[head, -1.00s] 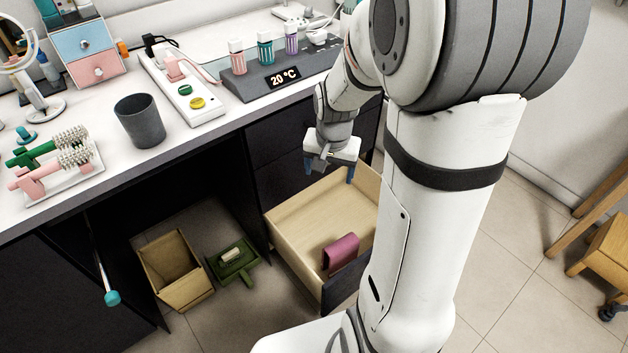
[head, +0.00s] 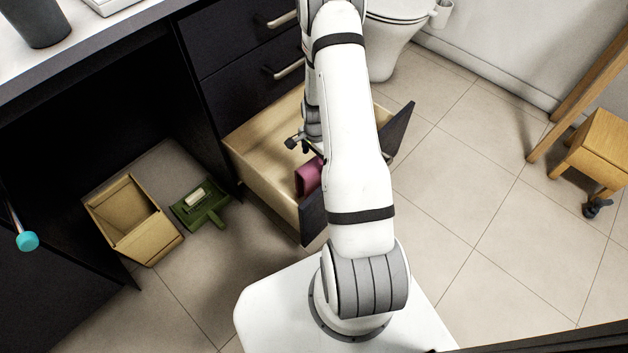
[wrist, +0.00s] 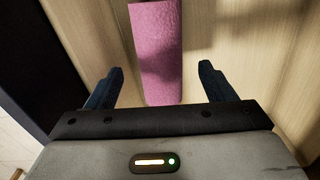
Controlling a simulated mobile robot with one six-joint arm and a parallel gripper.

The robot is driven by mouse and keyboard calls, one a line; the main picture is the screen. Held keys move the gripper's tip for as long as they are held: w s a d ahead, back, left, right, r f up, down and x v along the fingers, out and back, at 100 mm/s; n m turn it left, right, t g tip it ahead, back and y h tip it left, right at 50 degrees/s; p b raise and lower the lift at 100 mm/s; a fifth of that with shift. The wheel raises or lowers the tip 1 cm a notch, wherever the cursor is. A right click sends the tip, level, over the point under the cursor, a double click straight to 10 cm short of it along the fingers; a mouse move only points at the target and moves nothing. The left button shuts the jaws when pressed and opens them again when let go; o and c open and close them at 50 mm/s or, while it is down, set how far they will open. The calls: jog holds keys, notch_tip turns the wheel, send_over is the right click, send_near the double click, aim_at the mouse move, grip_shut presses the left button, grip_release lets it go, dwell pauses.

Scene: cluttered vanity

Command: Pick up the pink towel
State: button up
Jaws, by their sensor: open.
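The pink towel (head: 309,177) stands folded in the open wooden drawer (head: 262,150), close to its front panel; my arm hides part of it in the head view. In the wrist view the towel (wrist: 160,50) runs up from between the fingers to the top edge. My gripper (wrist: 160,88) is open, with one dark finger on each side of the towel's near end and a gap on both sides. In the head view my gripper (head: 304,146) is over the drawer, partly hidden by my arm.
The drawer's dark front panel (head: 313,219) stands close to the towel. A cardboard box (head: 134,220) and a green dustpan (head: 201,203) lie on the floor at left. A toilet (head: 390,45) is behind, and a wooden stool (head: 600,150) stands at right. Open floor lies between.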

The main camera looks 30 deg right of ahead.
aim_at(315, 163)
notch_tip(315, 163, down, 6)
jog(key=b, duration=0.2)
jog(key=shift+s+a+r+b, duration=0.1)
jog(key=shift+r+b, duration=0.15)
jog(key=shift+b, duration=0.05)
jog(key=c, duration=1.4)
